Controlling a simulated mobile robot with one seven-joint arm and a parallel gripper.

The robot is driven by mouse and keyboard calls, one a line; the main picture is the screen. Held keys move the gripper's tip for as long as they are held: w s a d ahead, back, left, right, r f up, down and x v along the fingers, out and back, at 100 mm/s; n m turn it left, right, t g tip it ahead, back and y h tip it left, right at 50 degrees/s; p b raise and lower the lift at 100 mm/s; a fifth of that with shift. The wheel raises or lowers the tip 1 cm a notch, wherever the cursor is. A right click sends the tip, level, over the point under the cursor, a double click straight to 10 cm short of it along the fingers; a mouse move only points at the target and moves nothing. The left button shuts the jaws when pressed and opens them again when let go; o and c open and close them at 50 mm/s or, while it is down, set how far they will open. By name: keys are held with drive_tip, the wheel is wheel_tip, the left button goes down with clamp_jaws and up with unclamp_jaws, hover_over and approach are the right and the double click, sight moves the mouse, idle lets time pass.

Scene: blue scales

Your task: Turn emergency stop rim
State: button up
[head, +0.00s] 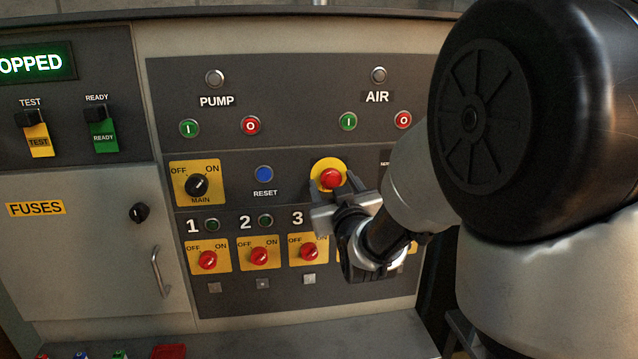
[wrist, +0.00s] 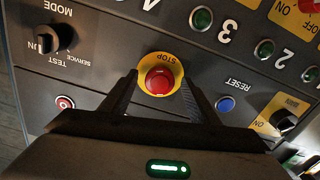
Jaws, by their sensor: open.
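The emergency stop is a red button (head: 331,178) on a round yellow plate (head: 322,163), in the middle of the panel in the head view. In the wrist view the red button (wrist: 159,81) sits in the yellow plate, which is marked STOP (wrist: 166,59). My gripper (head: 338,192) is just below and in front of the button. In the wrist view my gripper (wrist: 158,92) is open, with one dark finger on each side of the button. I cannot tell whether the fingers touch the button.
Close by are the blue RESET button (head: 264,174), the MAIN switch (head: 197,186) and several red OFF/ON knobs (head: 259,255) below. A MODE switch (wrist: 57,38) shows in the wrist view. My arm covers the right side of the head view.

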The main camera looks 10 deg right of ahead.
drive_tip(key=c, duration=1)
drive_tip(key=shift+c, duration=0.2)
